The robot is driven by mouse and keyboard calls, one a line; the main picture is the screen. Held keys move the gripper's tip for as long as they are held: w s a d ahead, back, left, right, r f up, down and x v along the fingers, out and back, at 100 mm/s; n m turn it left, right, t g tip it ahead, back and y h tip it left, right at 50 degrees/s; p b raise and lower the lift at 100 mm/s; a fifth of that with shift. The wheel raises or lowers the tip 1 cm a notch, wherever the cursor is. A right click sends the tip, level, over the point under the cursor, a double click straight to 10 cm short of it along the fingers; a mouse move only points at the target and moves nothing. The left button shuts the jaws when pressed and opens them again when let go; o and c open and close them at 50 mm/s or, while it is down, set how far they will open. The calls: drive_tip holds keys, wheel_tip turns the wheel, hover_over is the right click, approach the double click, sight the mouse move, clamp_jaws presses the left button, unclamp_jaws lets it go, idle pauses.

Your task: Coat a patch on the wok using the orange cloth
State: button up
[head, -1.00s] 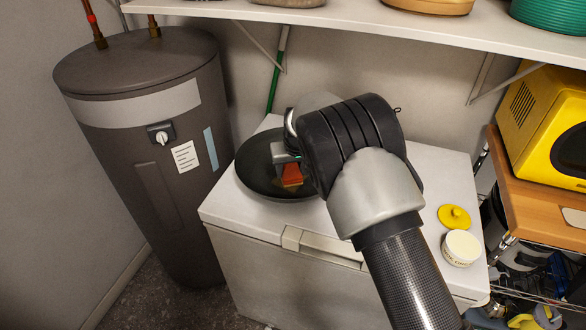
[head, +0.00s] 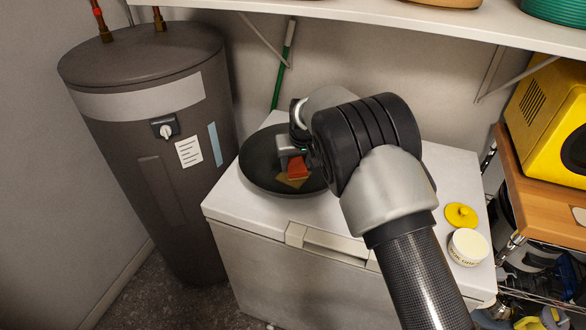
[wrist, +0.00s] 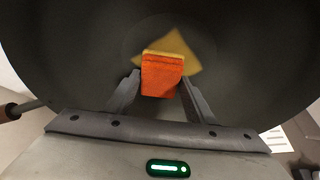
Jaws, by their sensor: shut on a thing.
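The dark wok (head: 258,170) sits on the white chest's top, and it fills much of the wrist view (wrist: 80,60). My gripper (head: 290,158) is inside the wok's rim, shut on the folded orange cloth (head: 298,167). In the wrist view the cloth (wrist: 162,76) is between the two fingers. A yellowish patch (wrist: 180,48) shows on the wok's inner surface just beyond the cloth; it also shows in the head view (head: 290,181). The cloth overlaps the patch in view; I cannot tell whether it touches the surface. My arm hides the wok's right side.
An open white tub (head: 467,247) and its yellow lid (head: 461,215) lie on the right of the white chest (head: 262,225). A grey water heater (head: 150,120) stands at left. A shelf (head: 400,14) hangs above. A yellow microwave (head: 548,125) is at right.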

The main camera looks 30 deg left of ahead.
sight(290, 172)
drive_tip(key=shift+w+f, duration=0.1)
drive_tip(key=shift+b, duration=0.3)
drive_tip(key=shift+s+d, duration=0.1)
drive_tip(key=shift+s, duration=1.75)
drive_tip(key=shift+r+p, duration=1.1)
drive_tip(key=shift+r, duration=1.95)
drive_tip(key=shift+r+p, duration=0.65)
drive_tip(key=shift+r, duration=0.85)
drive_tip(key=shift+w, duration=0.1)
